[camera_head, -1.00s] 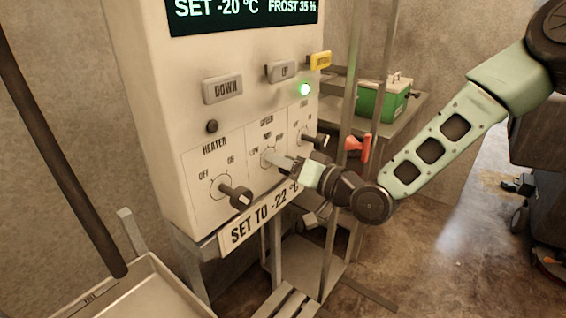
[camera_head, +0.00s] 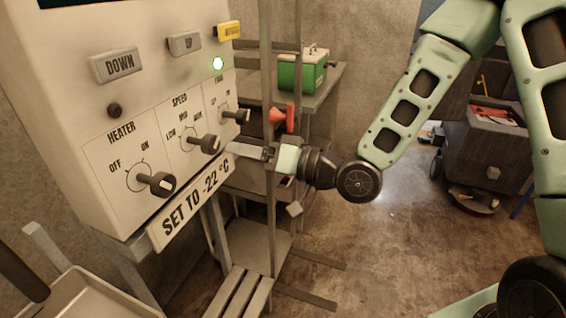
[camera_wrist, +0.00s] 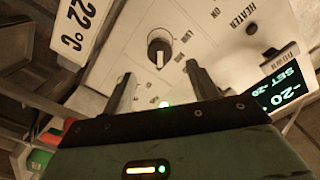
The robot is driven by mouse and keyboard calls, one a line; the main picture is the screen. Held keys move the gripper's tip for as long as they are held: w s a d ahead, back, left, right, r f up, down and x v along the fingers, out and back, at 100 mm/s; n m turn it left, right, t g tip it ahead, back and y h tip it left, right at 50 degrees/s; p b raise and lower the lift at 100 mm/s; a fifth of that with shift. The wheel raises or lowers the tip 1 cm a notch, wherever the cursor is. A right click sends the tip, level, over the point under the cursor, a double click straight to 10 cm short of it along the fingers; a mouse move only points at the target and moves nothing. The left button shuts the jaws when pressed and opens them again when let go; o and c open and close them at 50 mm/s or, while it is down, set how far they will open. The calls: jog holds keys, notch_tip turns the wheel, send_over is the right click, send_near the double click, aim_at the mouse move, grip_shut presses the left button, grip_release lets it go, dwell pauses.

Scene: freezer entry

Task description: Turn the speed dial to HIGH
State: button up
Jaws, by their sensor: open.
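The speed dial (camera_head: 205,144) is a dark knob on the white control panel (camera_head: 75,75), between the heater dial (camera_head: 158,183) and a third dial (camera_head: 238,115). LOW and MID are printed by it. In the wrist view, the speed dial (camera_wrist: 160,47) shows a pale mark pointing down the picture; I cannot tell surely which label it meets. My gripper (camera_head: 248,151) is just right of the speed dial in the head view, apart from it. In the wrist view, its fingers (camera_wrist: 163,85) are spread and empty, with the dial beyond the gap between them.
DOWN (camera_head: 118,65), UP (camera_head: 185,43) and yellow (camera_head: 229,31) buttons and a green light (camera_head: 218,64) sit above the dials. A "SET TO -22 °C" sign (camera_head: 190,203) is below. A metal post (camera_head: 268,90) stands behind my gripper. A green box (camera_head: 302,70) is on a shelf.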

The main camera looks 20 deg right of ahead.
jog(key=p+v, duration=0.7)
jog(key=p, duration=0.3)
jog(key=shift+p, duration=0.3)
jog(key=shift+d, duration=0.1)
jog(key=s+a+f+n+g+h, duration=0.2)
jog(key=s+f+n+g+h, duration=0.1)
jog(key=f+n+g+h, duration=0.25)
jog(key=s+d+r+g+h, duration=0.1)
jog(key=s+r+g+h, duration=0.1)
jog(key=s+r+h, duration=0.2)
jog(key=s+d+r+g+h, duration=0.1)
jog(key=s+r+g+h, duration=0.2)
jog(key=s+r, duration=0.5)
jog(key=s+h, duration=0.1)
jog(key=s, duration=0.4)
jog(key=shift+s+b, duration=0.3)
jog(key=shift+d+r+m+g, duration=0.1)
jog(key=shift+m+g, duration=0.15)
